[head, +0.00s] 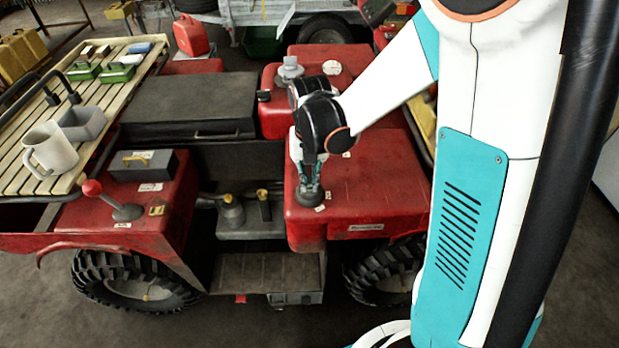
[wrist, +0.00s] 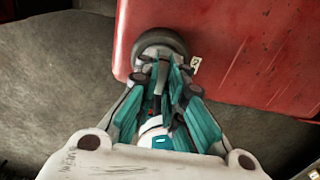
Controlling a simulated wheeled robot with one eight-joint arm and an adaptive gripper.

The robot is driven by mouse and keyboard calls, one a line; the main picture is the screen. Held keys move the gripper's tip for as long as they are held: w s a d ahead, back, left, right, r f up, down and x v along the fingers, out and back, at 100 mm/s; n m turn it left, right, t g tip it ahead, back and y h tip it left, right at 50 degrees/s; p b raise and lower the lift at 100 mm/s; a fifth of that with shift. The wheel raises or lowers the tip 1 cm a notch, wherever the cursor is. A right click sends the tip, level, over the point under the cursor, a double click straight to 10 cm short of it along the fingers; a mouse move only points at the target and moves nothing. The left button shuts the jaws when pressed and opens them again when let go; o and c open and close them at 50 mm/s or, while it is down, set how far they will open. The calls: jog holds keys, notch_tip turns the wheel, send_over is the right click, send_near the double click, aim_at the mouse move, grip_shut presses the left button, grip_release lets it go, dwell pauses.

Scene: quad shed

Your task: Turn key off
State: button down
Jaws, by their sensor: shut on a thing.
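My gripper (head: 310,186) reaches down to the near left corner of the red quad body (head: 365,190). It is shut on the key (wrist: 162,72), a narrow grey piece between the fingertips in the wrist view. Below the fingertips is a round, dark grey switch base (wrist: 160,41), which also shows in the head view (head: 309,197). The fingers hide most of the key, so its turn angle cannot be told. My gripper (wrist: 165,80) also fills the middle of the wrist view.
A slatted rack (head: 25,150) holds a mug (head: 52,150) and boxes. A grey cap (head: 290,68) rises behind my arm. A small pale tag (wrist: 195,65) sits beside the switch.

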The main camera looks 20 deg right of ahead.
jog(key=c, duration=1.7)
grip_release()
jog(key=shift+r+p, duration=2.85)
jog(key=shift+r, duration=1.15)
